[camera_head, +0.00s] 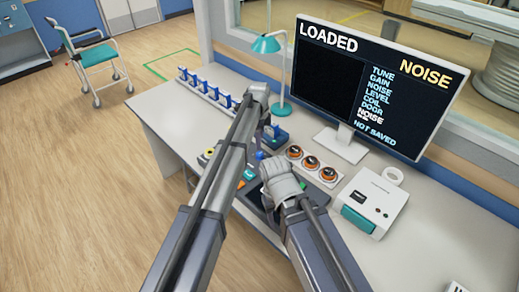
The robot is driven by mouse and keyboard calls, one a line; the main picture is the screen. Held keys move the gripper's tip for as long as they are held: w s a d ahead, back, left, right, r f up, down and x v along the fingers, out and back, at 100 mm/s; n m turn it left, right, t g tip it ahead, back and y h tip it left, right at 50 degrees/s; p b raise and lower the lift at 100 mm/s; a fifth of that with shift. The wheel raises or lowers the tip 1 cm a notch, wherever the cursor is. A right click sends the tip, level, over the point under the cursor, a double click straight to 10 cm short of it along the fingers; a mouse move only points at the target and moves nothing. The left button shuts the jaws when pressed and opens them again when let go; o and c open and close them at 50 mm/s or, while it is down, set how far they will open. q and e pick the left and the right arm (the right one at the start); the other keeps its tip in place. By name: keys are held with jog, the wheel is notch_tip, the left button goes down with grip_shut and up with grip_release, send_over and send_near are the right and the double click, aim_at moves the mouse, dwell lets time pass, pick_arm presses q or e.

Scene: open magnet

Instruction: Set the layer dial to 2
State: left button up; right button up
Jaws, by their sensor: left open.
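Three round orange-and-black dials sit in a row on a white panel on the desk: a left one (294,152), a middle one (311,162) and a right one (328,174). Their markings are too small to read, so I cannot tell which is the layer dial or its setting. My left gripper (268,130) is open at the end of the left arm, beside a blue block and left of the dials. My right arm's wrist is just below the dials; its gripper fingers are mostly hidden.
A monitor (375,80) reads LOADED, NOISE and NOT SAVED. A teal lamp (281,75) stands behind the dials. A white box (375,200) with a teal front is at right. A rack of blue items (208,88) lies at the back left. Open desk (165,110) is at left.

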aim_at(260, 154)
pick_arm(q)
jog(key=shift+s+f, duration=0.1)
jog(key=shift+s, duration=0.05)
jog(key=shift+f+b, duration=0.7)
jog(key=shift+b, duration=0.1)
jog(key=f+b, duration=0.6)
jog(key=shift+w+f, duration=0.1)
jog(key=shift+w, duration=0.1)
pick_arm(e)
notch_tip(260, 154, down, 8)
jog(key=shift+r, duration=0.1)
pick_arm(q)
jog(key=shift+c, duration=0.2)
pick_arm(e)
jog(key=shift+s, duration=0.1)
pick_arm(q)
grip_shut()
